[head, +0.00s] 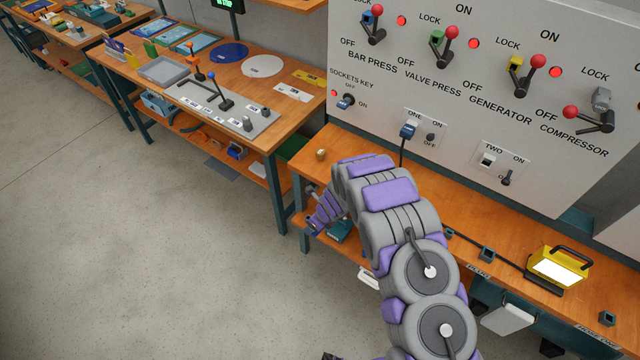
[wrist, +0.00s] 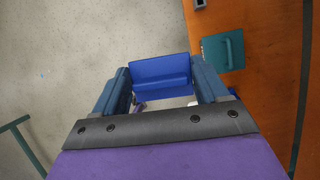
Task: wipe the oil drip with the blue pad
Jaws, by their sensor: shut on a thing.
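My gripper (wrist: 160,85) is shut on the blue pad (wrist: 160,70), which spans the gap between its two dark blue fingers in the wrist view. In the head view my gripper (head: 314,226) is low at the left end of the workbench, beside its lower shelf, mostly hidden by my own arm. The pad is too small there to make out clearly. I cannot make out the oil drip in either view.
A teal handled object (wrist: 223,50) lies on the wooden surface at right in the wrist view. A bench leg (head: 304,215) stands near my gripper. A yellow lamp (head: 558,268) sits on the workbench. Open floor (head: 140,240) lies left.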

